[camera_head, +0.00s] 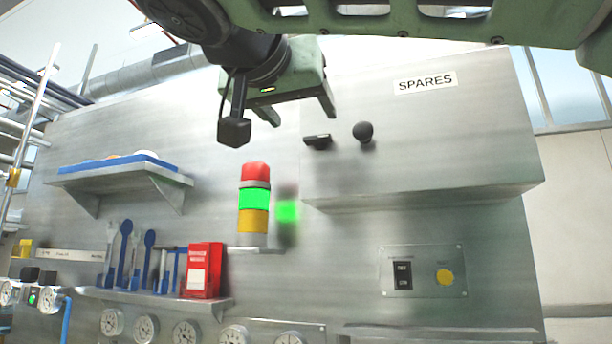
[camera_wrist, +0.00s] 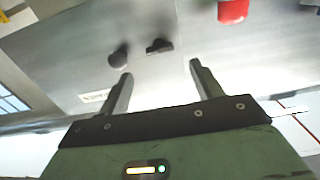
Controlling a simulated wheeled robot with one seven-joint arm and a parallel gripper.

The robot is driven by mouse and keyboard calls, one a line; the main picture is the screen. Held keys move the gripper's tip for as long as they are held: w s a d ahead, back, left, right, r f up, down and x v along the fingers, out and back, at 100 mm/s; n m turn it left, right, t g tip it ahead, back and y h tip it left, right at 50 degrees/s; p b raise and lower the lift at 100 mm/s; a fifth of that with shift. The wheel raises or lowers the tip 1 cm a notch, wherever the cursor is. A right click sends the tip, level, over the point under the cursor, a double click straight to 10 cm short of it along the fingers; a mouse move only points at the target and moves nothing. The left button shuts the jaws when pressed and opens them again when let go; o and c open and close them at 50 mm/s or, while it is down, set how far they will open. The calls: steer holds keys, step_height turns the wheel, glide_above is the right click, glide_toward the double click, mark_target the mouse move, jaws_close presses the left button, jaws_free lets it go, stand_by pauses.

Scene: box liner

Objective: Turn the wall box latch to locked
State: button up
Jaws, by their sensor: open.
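The wall box (camera_head: 430,130) is a grey metal cabinet labelled SPARES, with its front closed. A short black bar (camera_head: 318,140), which looks like the latch, lies nearly level at the front's left edge. A round black knob (camera_head: 363,132) sits to its right. In the wrist view the bar (camera_wrist: 158,46) and the knob (camera_wrist: 118,57) lie beyond the fingertips. My gripper (camera_head: 302,112) is open and empty, above and left of the bar in the head view. In the wrist view its two fingers (camera_wrist: 160,69) are wide apart, touching nothing.
A red, green and yellow signal light (camera_head: 254,205) stands on a small ledge below left of the box. A shelf with a blue tray (camera_head: 118,162) is at left. A red box (camera_head: 204,270) and blue tools are lower left. A switch panel (camera_head: 424,272) is below the box.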

mark_target(318, 140)
steer(key=p+x, duration=0.1)
steer(key=x, duration=0.6)
steer(key=shift+w+f+p, duration=0.1)
steer(key=shift+w+p, duration=0.1)
steer(key=shift+p, duration=0.15)
steer(key=c, duration=1)
